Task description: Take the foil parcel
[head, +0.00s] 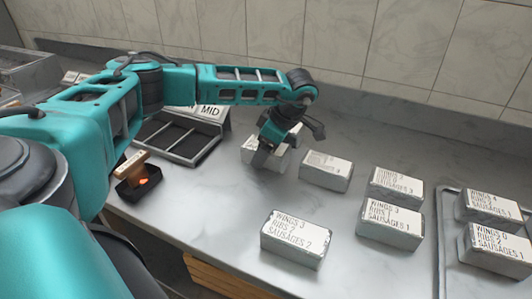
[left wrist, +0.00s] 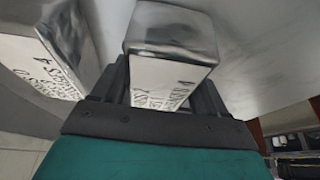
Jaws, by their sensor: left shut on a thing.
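My left gripper (head: 264,155) reaches over the counter from the left and is shut on a silver foil parcel (head: 249,154). In the left wrist view this parcel (left wrist: 170,38) sits between the two fingers, with printed label text partly hidden by the gripper. I cannot tell whether it is clear of the counter. A second foil parcel (left wrist: 55,48) lies close beside it in the wrist view. My right gripper is not in view.
Other labelled foil parcels stand nearby: one just right (head: 326,171), one in front (head: 297,239), two further right (head: 390,222). A tray (head: 443,245) at the right edge holds more.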

